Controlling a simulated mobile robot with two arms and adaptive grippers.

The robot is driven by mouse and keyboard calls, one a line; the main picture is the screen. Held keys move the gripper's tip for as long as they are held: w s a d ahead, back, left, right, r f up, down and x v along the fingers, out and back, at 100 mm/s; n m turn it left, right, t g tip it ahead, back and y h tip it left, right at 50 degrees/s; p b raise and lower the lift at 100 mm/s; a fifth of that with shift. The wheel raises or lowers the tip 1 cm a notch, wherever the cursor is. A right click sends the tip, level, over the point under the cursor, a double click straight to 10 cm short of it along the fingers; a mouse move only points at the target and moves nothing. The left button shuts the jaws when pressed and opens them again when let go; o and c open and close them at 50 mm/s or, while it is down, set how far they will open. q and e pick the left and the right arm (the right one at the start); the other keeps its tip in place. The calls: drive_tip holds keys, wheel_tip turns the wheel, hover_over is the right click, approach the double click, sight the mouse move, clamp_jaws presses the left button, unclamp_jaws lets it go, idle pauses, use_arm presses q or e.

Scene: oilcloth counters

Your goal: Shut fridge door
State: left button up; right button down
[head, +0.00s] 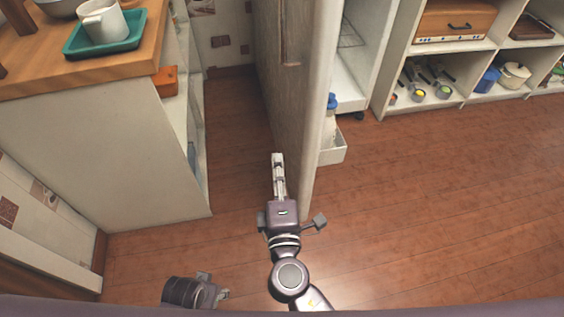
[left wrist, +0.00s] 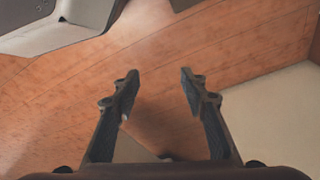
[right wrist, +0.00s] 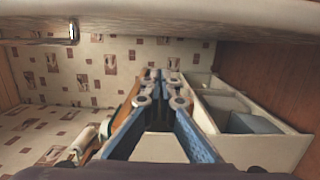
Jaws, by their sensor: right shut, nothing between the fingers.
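The fridge door (head: 277,90) stands open in the head view, seen nearly edge-on. Its handle (head: 290,32) is on the left face, and a white bin (head: 332,150) with a blue-capped item is on the right side. My right gripper (head: 278,160) is shut and empty, on the left side of the door near its close end; whether it touches is unclear. It also shows shut in the right wrist view (right wrist: 158,75). My left gripper (left wrist: 158,80) is open and empty above the floor in the left wrist view; in the head view it is low at the bottom.
A wooden-topped counter (head: 100,130) with a teal tray (head: 132,38) and white mug (head: 102,20) stands at left. Open shelves (head: 408,55) with pots and a wooden box are at right. Bare wooden floor (head: 440,190) is clear at the right.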

use_arm(q)
drive_tip(key=shift+s+a+f+p, duration=0.1)
drive_tip(key=shift+s+f+p, duration=0.25)
drive_tip(key=shift+f, duration=0.5)
drive_tip(key=shift+s+a+f+p, duration=0.15)
drive_tip(key=shift+s+f, duration=0.25)
drive_tip(key=shift+f, duration=0.45)
drive_tip(key=shift+s+d+f+p, duration=0.1)
drive_tip(key=shift+s+f+p, duration=0.25)
drive_tip(key=shift+f, duration=0.5)
use_arm(e)
drive_tip(key=w+d, duration=0.3)
drive_tip(key=w, duration=0.6)
drive_tip(key=shift+w, duration=0.35)
drive_tip(key=shift+d, duration=0.2)
